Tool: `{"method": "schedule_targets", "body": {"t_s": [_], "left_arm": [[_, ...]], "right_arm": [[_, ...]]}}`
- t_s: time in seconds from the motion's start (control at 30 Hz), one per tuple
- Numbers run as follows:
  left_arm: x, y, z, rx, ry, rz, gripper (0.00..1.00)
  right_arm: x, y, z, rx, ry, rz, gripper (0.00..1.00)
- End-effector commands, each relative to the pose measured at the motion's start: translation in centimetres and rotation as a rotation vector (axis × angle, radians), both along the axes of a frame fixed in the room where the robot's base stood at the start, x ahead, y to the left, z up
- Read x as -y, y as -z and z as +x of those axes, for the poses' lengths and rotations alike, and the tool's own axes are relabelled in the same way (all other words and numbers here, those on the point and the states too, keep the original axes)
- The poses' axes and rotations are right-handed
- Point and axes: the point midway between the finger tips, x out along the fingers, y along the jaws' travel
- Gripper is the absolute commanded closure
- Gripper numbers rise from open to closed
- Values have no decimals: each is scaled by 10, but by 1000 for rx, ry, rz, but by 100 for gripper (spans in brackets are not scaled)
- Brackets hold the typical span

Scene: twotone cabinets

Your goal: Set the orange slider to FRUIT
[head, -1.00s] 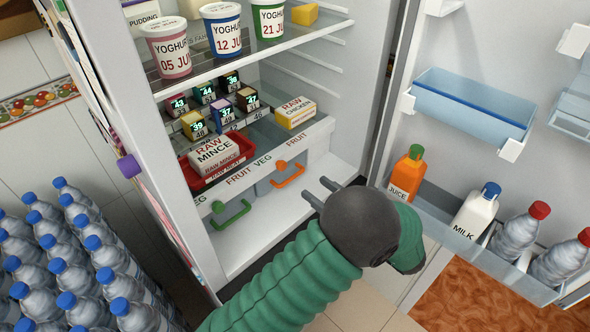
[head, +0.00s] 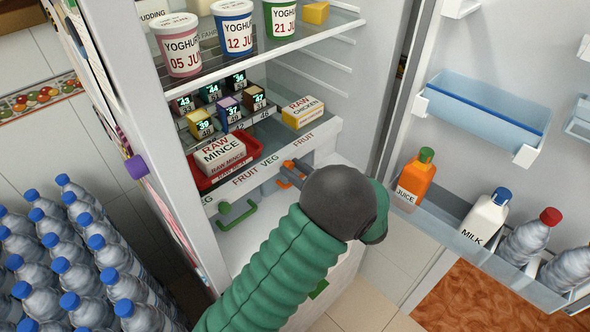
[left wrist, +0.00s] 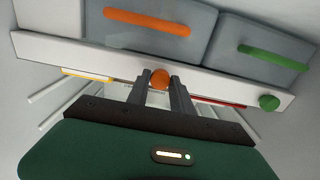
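The orange slider knob (left wrist: 160,78) sits on the white shelf-front strip (left wrist: 60,52), seen upside down in the left wrist view. My left gripper (left wrist: 160,75) has one finger on each side of it. The fingers look open around the knob; contact is not clear. In the head view my left gripper (head: 287,172) is at the strip, below the VEG and FRUIT labels (head: 288,150), and hides most of the knob there. The knob's exact place between the labels is unclear. My right gripper is not seen.
Drawers with an orange handle (left wrist: 147,22) and a green handle (left wrist: 272,57) lie beneath the strip. A green slider knob (head: 224,207) is to the left. The red mince tray (head: 245,149) and the chicken box (head: 303,113) stand above. The open fridge door is at right.

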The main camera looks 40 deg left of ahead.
Motion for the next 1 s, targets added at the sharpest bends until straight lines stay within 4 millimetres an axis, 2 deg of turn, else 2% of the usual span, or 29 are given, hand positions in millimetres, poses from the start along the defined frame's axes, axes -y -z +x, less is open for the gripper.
{"method": "schedule_targets", "body": {"t_s": [0.03,0.13,1.0], "left_arm": [[0,0,0,0,0,-1,89],[0,0,0,0,-1,0,100],[2,0,1,0,3,-2,100]], "right_arm": [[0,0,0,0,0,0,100],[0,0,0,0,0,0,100],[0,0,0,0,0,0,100]]}}
